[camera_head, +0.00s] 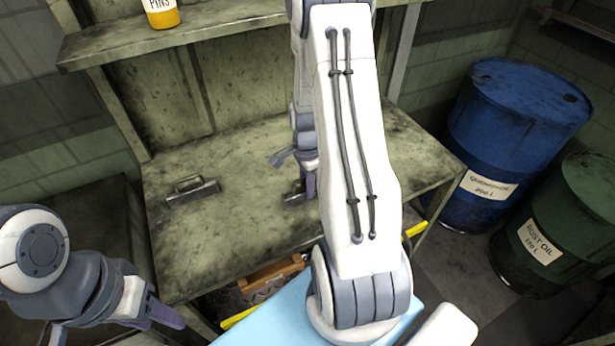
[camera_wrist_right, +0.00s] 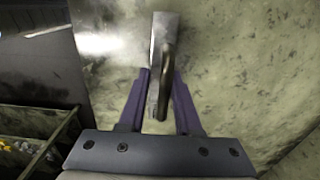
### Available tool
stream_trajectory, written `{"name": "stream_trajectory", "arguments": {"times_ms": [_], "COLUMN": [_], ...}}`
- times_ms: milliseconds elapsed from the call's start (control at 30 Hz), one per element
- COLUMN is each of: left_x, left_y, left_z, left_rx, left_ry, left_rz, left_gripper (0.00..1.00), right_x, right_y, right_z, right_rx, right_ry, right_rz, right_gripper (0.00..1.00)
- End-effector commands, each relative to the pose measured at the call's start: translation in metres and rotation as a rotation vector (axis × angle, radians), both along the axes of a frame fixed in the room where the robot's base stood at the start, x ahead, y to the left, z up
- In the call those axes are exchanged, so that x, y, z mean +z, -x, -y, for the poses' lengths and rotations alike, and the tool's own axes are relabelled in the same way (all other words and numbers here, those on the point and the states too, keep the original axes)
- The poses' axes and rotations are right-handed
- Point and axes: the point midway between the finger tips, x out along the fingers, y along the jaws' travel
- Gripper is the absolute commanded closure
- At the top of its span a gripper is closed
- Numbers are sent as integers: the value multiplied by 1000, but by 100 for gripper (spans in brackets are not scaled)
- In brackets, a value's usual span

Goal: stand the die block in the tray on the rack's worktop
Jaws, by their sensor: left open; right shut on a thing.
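A grey metal die block with a handle (camera_head: 294,198) is at my right gripper (camera_head: 304,188), low over or on the rack's worktop (camera_head: 245,160); I cannot tell if it touches. My forearm hides part of the gripper in the head view. My left gripper (camera_head: 158,318) is open and empty at lower left, away from the worktop.
A dark tray (camera_head: 238,302) with a brown wooden piece (camera_head: 270,274) and yellow ends lies below the worktop's front edge. A shelf (camera_head: 180,38) with a yellow pins container (camera_head: 162,14) is above. Blue (camera_head: 520,130) and green (camera_head: 560,225) drums stand right. The worktop's middle is clear.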

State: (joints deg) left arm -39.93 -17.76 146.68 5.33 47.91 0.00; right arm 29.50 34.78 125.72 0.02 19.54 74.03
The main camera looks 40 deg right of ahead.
Motion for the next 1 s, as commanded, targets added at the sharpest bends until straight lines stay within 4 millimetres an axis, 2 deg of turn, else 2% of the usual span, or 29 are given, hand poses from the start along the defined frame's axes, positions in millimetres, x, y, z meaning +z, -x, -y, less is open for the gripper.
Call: {"name": "stream_trajectory", "arguments": {"times_ms": [400,433,467,500,800,1000], "left_x": [-3,-2,-2,-2,-1,-3], "left_y": [0,0,0,0,0,0], "left_z": [0,0,0,0,0,0], "left_rx": [0,0,0,0,0,0], "left_ry": [0,0,0,0,0,0], "left_rz": [0,0,0,0,0,0], "left_gripper": [50,50,50,50,50,50], "right_x": [-3,-4,-3,-3,-2,16], "right_y": [-1,0,0,0,0,-1], "right_z": [1,0,0,0,0,1], "right_rx": [0,0,0,0,0,0], "right_ry": [2,0,0,0,0,3], "right_rz": [4,1,1,1,1,4], "right_gripper": [100,56,45,38,38,38]}}
